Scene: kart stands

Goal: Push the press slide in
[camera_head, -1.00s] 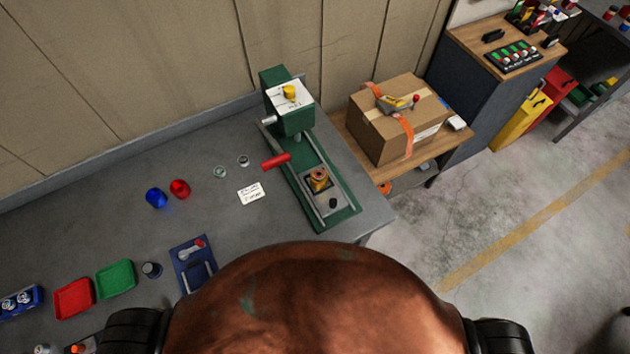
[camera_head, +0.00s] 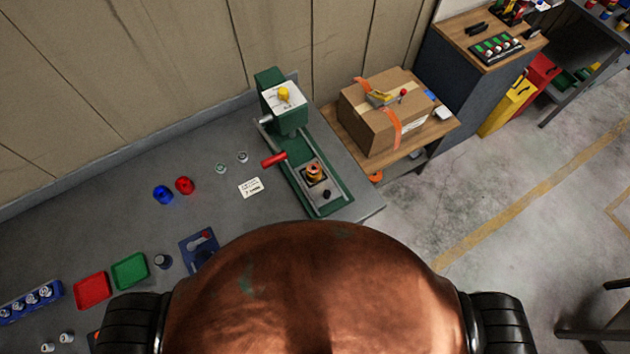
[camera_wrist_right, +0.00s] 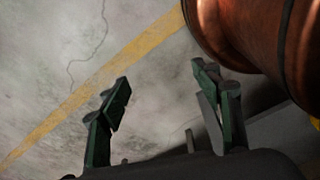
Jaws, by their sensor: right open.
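The green press (camera_head: 287,108) stands at the right end of the grey bench, with a yellow knob on top and a red handle (camera_head: 274,159) at its side. Its press slide (camera_head: 320,187) is a grey plate on the green base rails, towards the front end, out from under the press head. An orange and dark round part sits on the slide, and a black knob is at its front. My right gripper (camera_wrist_right: 168,105) is open and empty in the right wrist view, above the concrete floor and away from the press. My left gripper is not in view.
A taped cardboard box (camera_head: 386,110) sits on a wooden stand right of the bench. Red tray (camera_head: 92,290), green tray (camera_head: 130,270), blue fixture (camera_head: 199,249) and red and blue pieces lie on the bench. Floor to the right is mostly open. My copper body fills the bottom.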

